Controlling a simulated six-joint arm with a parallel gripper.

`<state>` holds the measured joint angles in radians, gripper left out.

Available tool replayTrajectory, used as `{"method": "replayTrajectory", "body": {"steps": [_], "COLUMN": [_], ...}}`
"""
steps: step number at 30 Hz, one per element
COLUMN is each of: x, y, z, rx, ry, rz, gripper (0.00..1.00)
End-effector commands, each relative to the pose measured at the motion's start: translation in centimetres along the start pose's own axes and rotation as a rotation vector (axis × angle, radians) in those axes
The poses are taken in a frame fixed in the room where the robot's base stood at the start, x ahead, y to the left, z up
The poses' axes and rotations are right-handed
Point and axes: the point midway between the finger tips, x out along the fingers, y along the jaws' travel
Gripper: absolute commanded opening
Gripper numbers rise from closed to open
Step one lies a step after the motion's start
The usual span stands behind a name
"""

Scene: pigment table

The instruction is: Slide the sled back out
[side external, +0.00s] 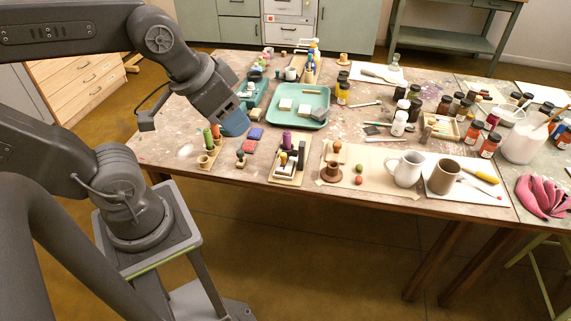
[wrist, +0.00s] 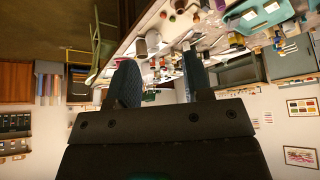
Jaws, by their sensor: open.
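A small fixture (side external: 287,160) stands near the table's front edge in the side view. It has a pale base, a purple cylinder and dark and cream blocks. I cannot tell for sure which part of it, if any, is the sled. My gripper (side external: 234,122) is up and to the left of this fixture, apart from it, with its blue fingers pointing down and right. In the wrist view my gripper (wrist: 160,80) shows its two fingers spread, with nothing between them.
A teal tray (side external: 312,117) with pale blocks lies behind the fixture. Red and blue blocks and a wooden stand (side external: 207,161) with green and red pieces are left of it. A white mug (side external: 408,168), a brown mug (side external: 443,176) and several jars stand to the right.

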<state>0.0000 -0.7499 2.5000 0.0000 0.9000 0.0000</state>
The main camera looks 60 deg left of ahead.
Motion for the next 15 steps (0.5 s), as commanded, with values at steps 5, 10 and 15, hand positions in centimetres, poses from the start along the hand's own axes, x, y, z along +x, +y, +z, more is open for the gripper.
{"method": "replayTrajectory", "body": {"steps": [5, 10, 15], "x": [0.0, 0.0, 1.0], "y": [0.0, -0.5, -2.0], "z": [-0.1, -2.3, -7.4], "rx": [0.0, 0.002, 0.01], "ry": [-0.001, -0.05, -0.168], "rz": [-0.001, -0.014, -0.039], "gripper": [0.46, 0.46, 0.46]}}
